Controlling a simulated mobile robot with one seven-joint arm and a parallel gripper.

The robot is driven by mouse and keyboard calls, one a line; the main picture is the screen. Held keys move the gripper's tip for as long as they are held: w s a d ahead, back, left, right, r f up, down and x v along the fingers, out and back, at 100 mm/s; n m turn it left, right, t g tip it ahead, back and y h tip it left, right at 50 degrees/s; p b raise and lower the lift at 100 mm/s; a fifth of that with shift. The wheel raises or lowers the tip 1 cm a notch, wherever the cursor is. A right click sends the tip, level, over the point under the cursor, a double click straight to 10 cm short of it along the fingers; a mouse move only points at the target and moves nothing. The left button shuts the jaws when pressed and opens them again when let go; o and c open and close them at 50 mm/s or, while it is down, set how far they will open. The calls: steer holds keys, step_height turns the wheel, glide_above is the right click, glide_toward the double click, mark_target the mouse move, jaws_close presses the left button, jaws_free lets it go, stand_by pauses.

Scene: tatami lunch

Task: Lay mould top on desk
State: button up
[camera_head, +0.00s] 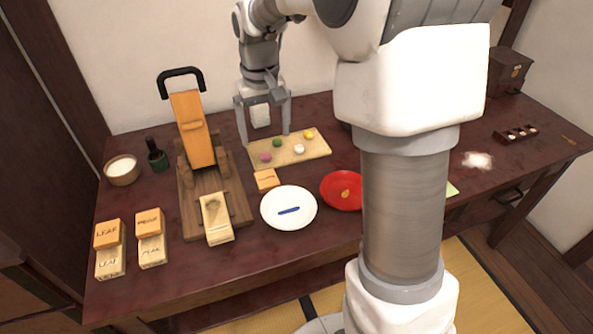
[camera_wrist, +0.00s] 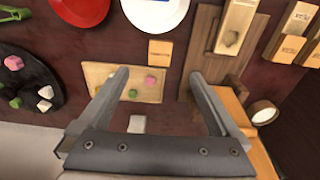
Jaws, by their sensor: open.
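My gripper (camera_head: 265,138) is open and empty above the back part of the pale board; in the wrist view its fingers (camera_wrist: 158,76) spread over that board. A small orange wooden block with dark marking, seemingly the mould top (camera_head: 266,180), lies flat on the dark red desk (camera_head: 330,240), between the wooden press and the white plate. It also shows in the wrist view (camera_wrist: 160,50), beyond the fingertips and apart from them. A pale mould piece with a hollow (camera_head: 216,218) lies at the press's front end.
The pale board (camera_head: 290,150) holds several coloured sweets. The press (camera_head: 193,130) has a raised black handle. A white plate (camera_head: 289,208) bears a blue item; a red plate (camera_head: 342,190) is beside it. LEAF (camera_head: 109,234) and PEAK (camera_head: 150,223) moulds stand at left. A pale block (camera_head: 260,117) shows between my fingers.

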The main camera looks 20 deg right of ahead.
steer(key=s+r+t, duration=0.2)
steer(key=s+r, duration=0.1)
steer(key=s, duration=0.9)
steer(key=s+r+t, duration=0.2)
steer(key=s+r, duration=0.1)
steer(key=s, duration=0.8)
steer(key=shift+s+r+t, duration=0.35)
steer(key=shift+t, duration=0.05)
steer(key=shift+r, duration=0.1)
step_height(320, 180, up, 18)
steer(key=p, duration=1.8)
